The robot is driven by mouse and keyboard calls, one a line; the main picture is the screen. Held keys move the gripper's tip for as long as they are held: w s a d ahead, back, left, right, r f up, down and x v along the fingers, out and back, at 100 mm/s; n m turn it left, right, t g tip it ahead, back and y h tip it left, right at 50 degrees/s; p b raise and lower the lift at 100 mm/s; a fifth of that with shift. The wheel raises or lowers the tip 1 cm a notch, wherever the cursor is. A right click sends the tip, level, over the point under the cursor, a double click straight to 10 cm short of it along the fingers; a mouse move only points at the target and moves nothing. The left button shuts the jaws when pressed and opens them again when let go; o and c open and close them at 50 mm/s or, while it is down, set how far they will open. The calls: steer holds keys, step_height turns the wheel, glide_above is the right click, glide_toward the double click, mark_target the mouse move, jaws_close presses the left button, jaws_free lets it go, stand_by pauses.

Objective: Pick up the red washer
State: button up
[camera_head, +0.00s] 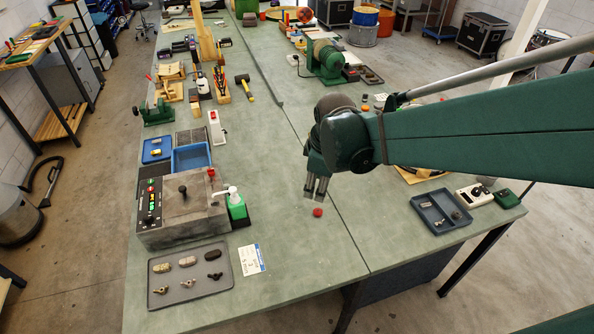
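A small red round piece (318,212), which looks like the red washer, lies flat on the green bench top near its front edge. My gripper (316,202) points down just above and behind it, with its fingertips close to it in the picture. The fingers look slightly apart, with nothing seen between them. Whether the fingertips touch the washer or the bench cannot be told.
A grey tray (214,287) with several small parts stands at the front left, with a white card (251,260) beside it. A dark blue tray (425,221) lies right. The bench around the washer is clear.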

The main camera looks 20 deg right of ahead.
mark_target(318, 211)
steer(key=w+d+f+n+g, duration=0.1)
steer(key=f+n, duration=0.1)
steer(key=f, duration=0.2)
steer(key=w+d+f+n+g, duration=0.1)
steer(key=w+f+n, duration=0.1)
steer(key=f, duration=0.2)
steer(key=w+d+f+n, duration=0.1)
steer(key=w+f+n, duration=0.1)
steer(key=f, duration=0.2)
steer(key=shift+w+d+n+g, duration=0.15)
steer(key=shift+w+n+g, duration=0.15)
steer(key=shift+g, duration=0.1)
steer(key=shift+f, duration=0.15)
steer(key=shift+f, duration=1.15)
steer(key=shift+f, duration=0.1)
steer(key=shift+f+b, duration=0.3)
steer(key=shift+f, duration=2.2)
